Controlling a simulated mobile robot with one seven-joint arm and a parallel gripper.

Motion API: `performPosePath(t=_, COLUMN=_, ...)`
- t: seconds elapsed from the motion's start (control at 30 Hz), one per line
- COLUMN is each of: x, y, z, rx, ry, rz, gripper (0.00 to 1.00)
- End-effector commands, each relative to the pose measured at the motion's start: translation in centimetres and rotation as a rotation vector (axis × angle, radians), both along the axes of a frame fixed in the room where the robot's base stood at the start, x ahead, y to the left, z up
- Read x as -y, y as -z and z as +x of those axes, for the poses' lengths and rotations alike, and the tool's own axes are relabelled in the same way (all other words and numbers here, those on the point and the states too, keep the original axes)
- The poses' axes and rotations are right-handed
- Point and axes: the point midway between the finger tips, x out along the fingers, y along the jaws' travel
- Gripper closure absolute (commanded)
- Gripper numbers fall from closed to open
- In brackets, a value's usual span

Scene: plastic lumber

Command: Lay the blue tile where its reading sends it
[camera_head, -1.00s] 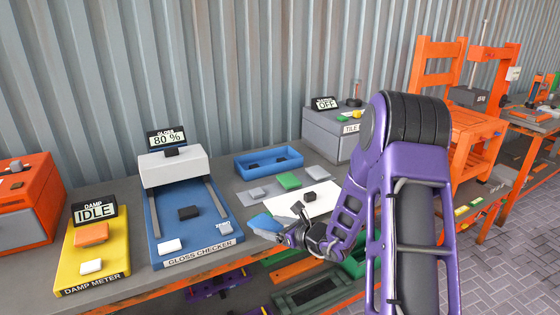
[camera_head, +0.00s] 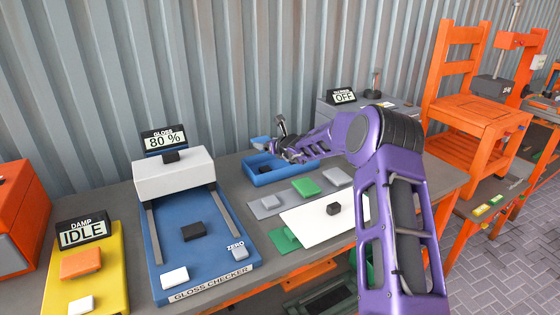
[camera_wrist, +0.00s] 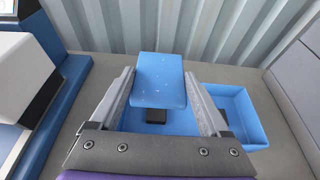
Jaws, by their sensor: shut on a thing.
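The blue tile (camera_wrist: 160,78) is held between the two fingers of my gripper (camera_wrist: 160,88) in the wrist view. In the head view my gripper (camera_head: 282,142) is at the blue tray (camera_head: 268,178), with the tile (camera_head: 260,142) above the tray's back edge. The tray also shows below the tile in the wrist view (camera_wrist: 243,118), with a small dark square on its floor. The gap between tile and tray is hard to judge. The gloss checker (camera_head: 190,250) has a display (camera_head: 164,140) reading 80 %.
The yellow damp meter (camera_head: 85,270) shows IDLE. Grey plates with a grey tile (camera_head: 270,202) and a green tile (camera_head: 306,187) lie in front of the tray. A white sheet (camera_head: 310,215) bears a black block (camera_head: 333,209). A grey machine (camera_head: 325,112) marked OFF stands right, the corrugated wall behind.

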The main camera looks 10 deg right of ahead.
Motion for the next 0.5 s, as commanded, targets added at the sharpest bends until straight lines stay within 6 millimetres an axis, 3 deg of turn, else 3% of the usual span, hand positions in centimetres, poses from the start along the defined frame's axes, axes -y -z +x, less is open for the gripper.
performPosePath(t=0.3, x=0.0, y=4.9, z=0.3, rx=-0.004, ry=0.008, rz=0.001, gripper=0.86)
performPosePath(t=0.5, x=0.0, y=6.4, z=0.3, rx=0.000, ry=0.008, rz=0.001, gripper=0.86)
